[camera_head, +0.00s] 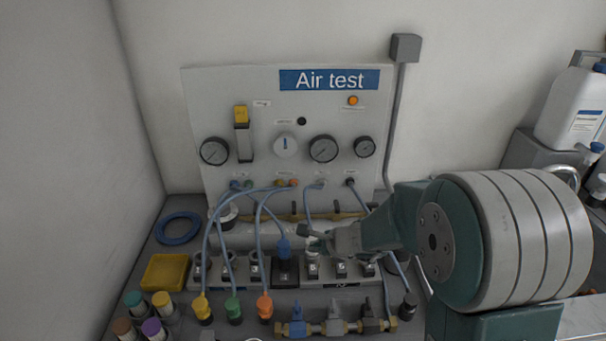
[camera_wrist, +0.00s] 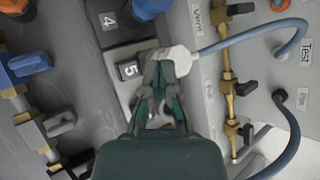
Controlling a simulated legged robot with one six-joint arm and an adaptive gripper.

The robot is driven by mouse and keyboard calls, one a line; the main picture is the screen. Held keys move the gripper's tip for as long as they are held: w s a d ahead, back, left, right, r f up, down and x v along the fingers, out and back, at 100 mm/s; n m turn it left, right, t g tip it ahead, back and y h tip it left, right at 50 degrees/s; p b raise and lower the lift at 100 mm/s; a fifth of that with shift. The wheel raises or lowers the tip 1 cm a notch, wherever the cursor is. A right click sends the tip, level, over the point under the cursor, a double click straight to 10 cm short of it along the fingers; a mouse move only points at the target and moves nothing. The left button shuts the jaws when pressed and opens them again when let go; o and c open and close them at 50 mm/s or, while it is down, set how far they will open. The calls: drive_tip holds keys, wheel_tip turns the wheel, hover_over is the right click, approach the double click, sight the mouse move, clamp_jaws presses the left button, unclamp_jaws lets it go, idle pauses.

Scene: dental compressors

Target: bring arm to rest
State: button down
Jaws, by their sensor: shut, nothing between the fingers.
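My gripper (camera_head: 314,238) is shut and empty in the head view, low over the row of numbered sockets in front of the Air test panel (camera_head: 268,113). My arm reaches in from the right. In the wrist view, the fingertips (camera_wrist: 160,72) are close together beside a white plug (camera_wrist: 180,62) with a blue hose, near the socket labelled 5 (camera_wrist: 129,70). I cannot tell whether the fingertips touch the plug. Another socket, labelled 4 (camera_wrist: 109,20), carries a blue plug (camera_wrist: 150,6).
Valves with blue, grey and black handles (camera_head: 335,323) stand at the front. A yellow tray (camera_head: 165,272) and blue coil (camera_head: 178,228) lie left. A white jug (camera_head: 572,110) stands right. Space above the panel is clear.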

drive_tip(key=s+r+n+g, duration=0.1)
drive_tip(key=s+r+n, duration=1)
drive_tip(key=s+r, duration=0.1)
drive_tip(key=s+d+r+n+h, duration=0.2)
drive_tip(key=s+d+n+h, duration=0.1)
drive_tip(key=s+d, duration=0.2)
drive_tip(key=s+d+r+n+h, duration=0.2)
drive_tip(key=s+d+n+h, duration=0.1)
drive_tip(key=s, duration=0.6)
drive_tip(key=shift+s+d+n, duration=0.4)
drive_tip(key=shift+d+n, duration=0.4)
drive_tip(key=shift+d, duration=0.25)
